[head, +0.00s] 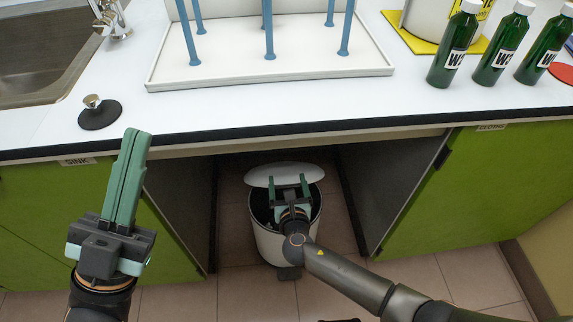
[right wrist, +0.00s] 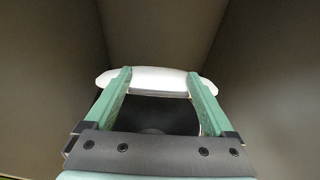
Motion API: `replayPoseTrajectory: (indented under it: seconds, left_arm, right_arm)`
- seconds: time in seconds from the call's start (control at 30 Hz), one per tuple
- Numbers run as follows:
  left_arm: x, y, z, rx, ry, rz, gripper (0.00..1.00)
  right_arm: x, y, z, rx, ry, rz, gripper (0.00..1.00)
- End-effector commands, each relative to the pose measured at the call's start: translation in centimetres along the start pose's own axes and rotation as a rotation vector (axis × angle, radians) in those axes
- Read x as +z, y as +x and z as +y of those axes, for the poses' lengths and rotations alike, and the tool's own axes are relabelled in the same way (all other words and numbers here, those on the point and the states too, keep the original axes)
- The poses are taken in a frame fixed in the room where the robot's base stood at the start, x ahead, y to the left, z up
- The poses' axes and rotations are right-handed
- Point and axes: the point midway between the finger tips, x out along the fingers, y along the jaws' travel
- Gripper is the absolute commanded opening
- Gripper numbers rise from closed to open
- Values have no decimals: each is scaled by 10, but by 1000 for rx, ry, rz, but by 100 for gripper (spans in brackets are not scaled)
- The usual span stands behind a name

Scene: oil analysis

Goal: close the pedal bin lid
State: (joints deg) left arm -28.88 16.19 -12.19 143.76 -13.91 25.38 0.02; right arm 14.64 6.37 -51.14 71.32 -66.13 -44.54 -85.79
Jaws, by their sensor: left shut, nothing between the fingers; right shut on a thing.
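The pedal bin (head: 270,245) is a white round bin with a dark inside, standing on the floor in the gap under the counter. Its white lid (head: 285,171) is up at the back of the rim, and the dark opening shows in front of it. My right gripper (head: 288,178) reaches over the opening with its green fingers well apart, shut on the lid. In the right wrist view the lid (right wrist: 158,83) spans between the fingertips. My left gripper (head: 139,133) is shut and empty, above the floor in front of the left cabinet, away from the bin.
Dark side panels (head: 380,190) flank the bin closely on both sides. The white counter (head: 230,107) overhangs it, carrying a white tray with blue posts (head: 268,30), green bottles (head: 496,45) and a sink (head: 40,50). The tiled floor (head: 240,295) in front is clear.

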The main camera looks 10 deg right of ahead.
Motion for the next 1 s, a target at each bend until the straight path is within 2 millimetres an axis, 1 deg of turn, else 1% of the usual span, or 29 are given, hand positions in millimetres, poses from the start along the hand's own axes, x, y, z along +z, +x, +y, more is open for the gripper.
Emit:
replayPoseTrajectory:
  seconds: [0.03,0.23,0.27,1.0]
  left_arm:
    - [2,-2,1,-1,-2,0,0]
    - [3,-2,1,-3,-6,1,0]
    - [3,-2,1,-3,-6,1,0]
    - [2,-2,1,-2,-7,0,0]
  right_arm:
    - [-12,-2,-2,-1,-3,12,0]
    - [-21,-7,-2,-3,-3,11,0]
    - [-19,-7,-3,-4,-3,9,2]
    - [-14,-6,-1,-2,-2,1,85]
